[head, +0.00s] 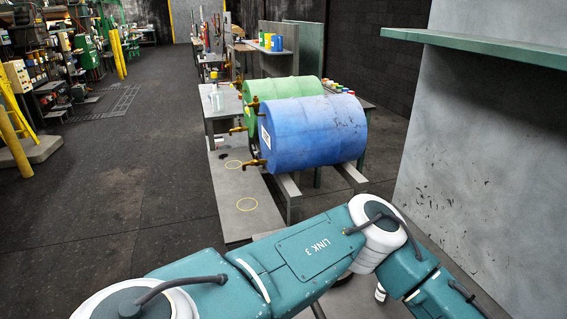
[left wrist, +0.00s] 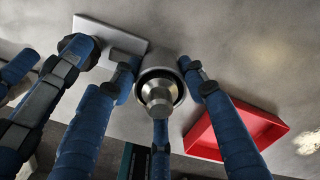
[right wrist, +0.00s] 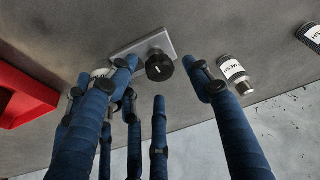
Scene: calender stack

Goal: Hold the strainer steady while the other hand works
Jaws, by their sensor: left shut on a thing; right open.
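The strainer appears to be the round metal body (left wrist: 160,92) with a wide rim and a bright stepped centre, in the left wrist view. My left gripper (left wrist: 160,74) is shut on it, with blue fingers on both sides and one below. A grey plate (left wrist: 112,36) lies beside it. In the right wrist view my right gripper (right wrist: 160,70) is open, its fingertips either side of a black round knob (right wrist: 159,67) at the grey plate's end (right wrist: 140,48). I cannot tell whether they touch it. Blue fingers partly hide the strainer there. The head view shows neither gripper.
A red tray (left wrist: 228,124) lies right of the strainer in the left wrist view. Cylinders labelled MESH (right wrist: 234,72) (right wrist: 311,38) stand right of my right gripper. In the head view a blue drum (head: 315,132) and a green drum (head: 285,89) lie on a rack ahead.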

